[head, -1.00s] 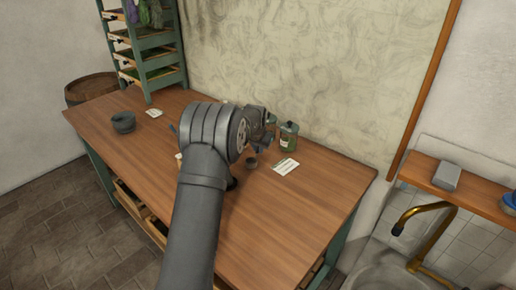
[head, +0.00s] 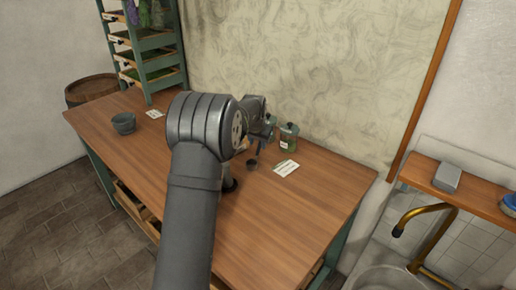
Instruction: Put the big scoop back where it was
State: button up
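My gripper (head: 264,138) is over the back middle of the wooden table, in front of two green-tinted glass jars. My arm partly covers it, and its fingers are too small and dark to tell open from shut. A small dark cup-shaped thing (head: 253,164) is just below the gripper, near the table top. I cannot tell whether it is the big scoop's bowl or a separate cup, nor whether the gripper touches it. No scoop can be made out clearly. A dark round thing (head: 230,184) is partly hidden beside my arm.
The wooden table (head: 290,215) is bare at the front right. A glass jar (head: 288,136) and a white card (head: 286,167) are right of the gripper. A grey mortar-like bowl (head: 124,122) and another card (head: 155,114) are at the left, near a green rack (head: 160,62).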

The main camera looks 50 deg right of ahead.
aim_at(258, 149)
jog(key=v, duration=0.6)
jog(key=shift+r, duration=0.25)
jog(key=shift+a, duration=0.1)
jog(key=x, duration=1.2)
notch_tip(258, 149, up, 2)
jog(key=shift+r, duration=0.95)
